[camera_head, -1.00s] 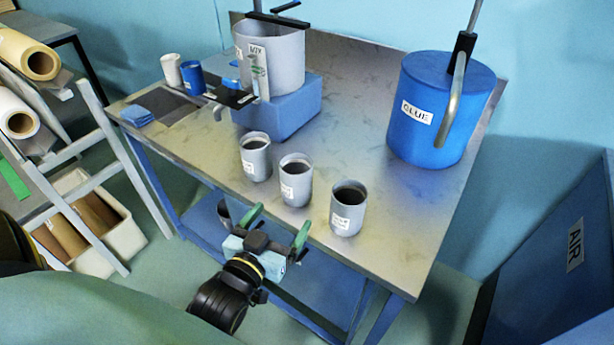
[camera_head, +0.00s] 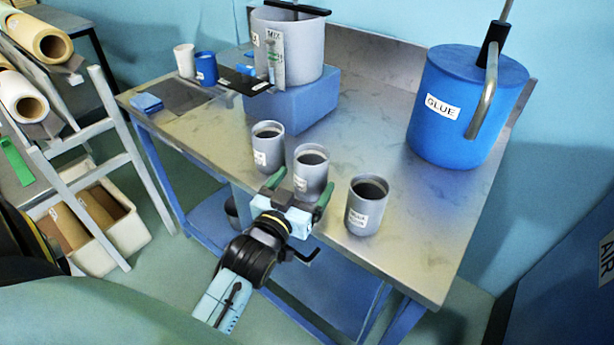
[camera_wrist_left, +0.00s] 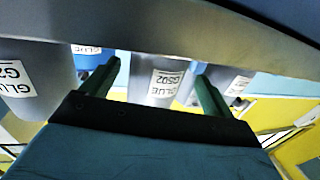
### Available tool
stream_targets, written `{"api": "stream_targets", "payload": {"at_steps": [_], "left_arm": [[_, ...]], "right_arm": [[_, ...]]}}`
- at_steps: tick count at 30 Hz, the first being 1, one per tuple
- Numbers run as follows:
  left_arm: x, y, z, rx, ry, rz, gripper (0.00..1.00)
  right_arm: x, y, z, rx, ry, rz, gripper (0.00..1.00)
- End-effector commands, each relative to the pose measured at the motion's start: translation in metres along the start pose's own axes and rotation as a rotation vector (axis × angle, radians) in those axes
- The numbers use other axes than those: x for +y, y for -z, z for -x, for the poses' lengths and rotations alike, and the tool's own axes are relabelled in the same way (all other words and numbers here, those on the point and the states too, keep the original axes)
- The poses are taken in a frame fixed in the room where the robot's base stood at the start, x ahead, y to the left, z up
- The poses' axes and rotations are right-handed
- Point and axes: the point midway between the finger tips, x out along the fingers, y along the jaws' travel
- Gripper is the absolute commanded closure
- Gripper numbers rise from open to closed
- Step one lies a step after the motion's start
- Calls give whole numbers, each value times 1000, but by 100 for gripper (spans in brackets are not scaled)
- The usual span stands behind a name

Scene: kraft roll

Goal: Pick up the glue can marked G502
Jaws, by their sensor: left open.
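Three grey cans with dark tops stand in a row near the table's front edge. The middle one, the G502 glue can (camera_head: 311,173), shows its G502 label in the left wrist view (camera_wrist_left: 163,84). My left gripper (camera_head: 300,188) is open, with its green fingers pointing at this can from the front. In the left wrist view the can shows between the two fingers, and I cannot tell if they touch it. Its lower part is partly hidden by the gripper in the head view. My right gripper is out of view.
The left grey can (camera_head: 267,146) and the right grey can (camera_head: 366,205) stand close on either side. A large blue glue drum (camera_head: 462,125) stands at the back right. A grey mixing pot (camera_head: 300,50) sits on a blue block (camera_head: 300,105). The table's middle (camera_head: 370,130) is clear.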

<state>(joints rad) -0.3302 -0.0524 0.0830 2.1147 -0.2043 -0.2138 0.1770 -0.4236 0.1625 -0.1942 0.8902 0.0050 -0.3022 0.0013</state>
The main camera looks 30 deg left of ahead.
Motion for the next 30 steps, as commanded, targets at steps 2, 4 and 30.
{"api": "stream_targets", "payload": {"at_steps": [2,4,30], "left_arm": [[-2,-9,-8,1,0,-1,12],[-4,-11,-18,2,0,-2,12],[-5,-14,-50,-1,0,1,56]], "right_arm": [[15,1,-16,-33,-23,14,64],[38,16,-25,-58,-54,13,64],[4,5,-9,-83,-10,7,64]]}}
